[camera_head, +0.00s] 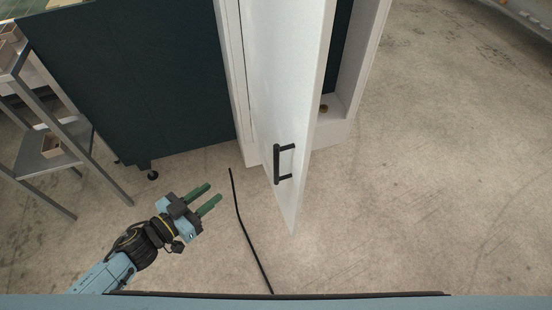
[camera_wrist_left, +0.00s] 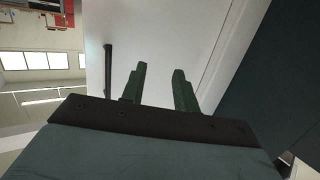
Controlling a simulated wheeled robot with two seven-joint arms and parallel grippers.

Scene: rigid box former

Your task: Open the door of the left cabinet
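The white cabinet door (camera_head: 290,90) stands open, swung out toward me, with a dark bar handle (camera_head: 283,164) on its left-hand face. Part of the cabinet's inside and its white frame (camera_head: 362,60) show to the right of the door. My left gripper (camera_head: 212,194) is to the left of the handle, apart from it, with its two green fingers spread and nothing between them. In the left wrist view the fingers (camera_wrist_left: 158,85) point toward the white door face (camera_wrist_left: 165,40), and the handle (camera_wrist_left: 108,72) is left of them. My right gripper is not in view.
A dark panel (camera_head: 135,80) stands left of the door. A metal shelf rack (camera_head: 60,160) with small boxes is at the far left. A black cable-like strip (camera_head: 245,225) crosses the floor between gripper and door. Floor (camera_head: 430,190) on the right is clear.

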